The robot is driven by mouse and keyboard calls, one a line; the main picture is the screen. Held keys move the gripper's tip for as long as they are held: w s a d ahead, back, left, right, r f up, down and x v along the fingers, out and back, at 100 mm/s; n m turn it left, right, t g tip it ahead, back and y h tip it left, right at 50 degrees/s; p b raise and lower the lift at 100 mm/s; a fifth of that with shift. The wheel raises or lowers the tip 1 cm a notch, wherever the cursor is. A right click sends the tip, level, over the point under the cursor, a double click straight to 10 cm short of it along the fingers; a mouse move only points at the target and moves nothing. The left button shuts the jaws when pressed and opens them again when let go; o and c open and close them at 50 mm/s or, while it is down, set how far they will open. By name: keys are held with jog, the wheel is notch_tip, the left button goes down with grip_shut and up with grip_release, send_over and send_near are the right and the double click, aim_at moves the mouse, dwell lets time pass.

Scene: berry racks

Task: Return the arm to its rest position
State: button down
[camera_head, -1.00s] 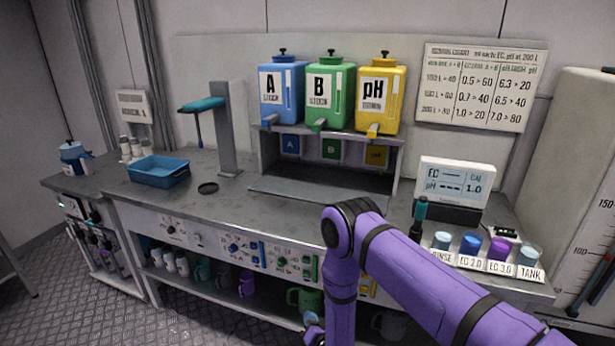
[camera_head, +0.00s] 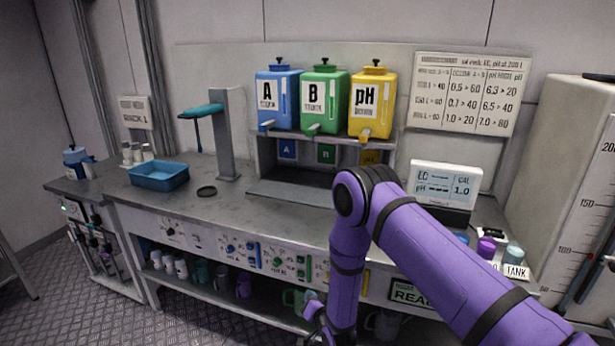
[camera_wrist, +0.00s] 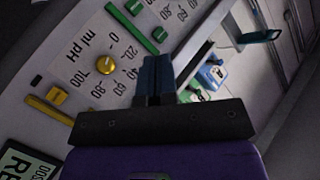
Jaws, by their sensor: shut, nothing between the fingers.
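My purple arm (camera_head: 430,245) reaches in from the lower right in the head view. Its elbow is bent up before the bench and the front link hangs down along the bench front. My gripper (camera_wrist: 155,62) shows in the wrist view with its two dark fingers together and nothing between them. It faces the panel of the bench front, which has a yellow knob (camera_wrist: 106,64) with a pH ml scale. I cannot tell if the fingertips touch anything.
The bench (camera_head: 225,208) carries a blue tray (camera_head: 160,176), a meter (camera_head: 445,187) and several cups at the right, partly hidden by my arm. Blue A (camera_head: 277,98), green B (camera_head: 325,100) and yellow pH (camera_head: 373,104) bottles stand on a shelf. Mugs sit below.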

jog(key=w+d+r, duration=0.2)
jog(key=w+r, duration=0.3)
jog(key=r, duration=0.7)
jog(key=s+d+r+g+h, duration=0.1)
jog(key=d+r, duration=0.3)
jog(key=r, duration=0.5)
jog(key=s+d+r+n+g+h, duration=0.15)
jog(key=d+r, duration=0.25)
jog(key=r, duration=0.4)
jog(key=s+d+r+g+h, duration=0.1)
jog(key=d+r, duration=0.3)
jog(key=r, duration=0.5)
jog(key=s+d+r+g+h, duration=0.1)
jog(key=s+d+r, duration=0.4)
jog(key=s+r, duration=0.3)
jog(key=s+d+r+g+h, duration=0.1)
jog(key=s+d+r+g, duration=0.1)
jog(key=s+d+r, duration=0.55)
jog(key=s+d+g, duration=0.2)
jog(key=s+d, duration=0.1)
jog(key=s, duration=2)
jog(key=shift+s+r+h, duration=0.3)
jog(key=shift+h, duration=0.05)
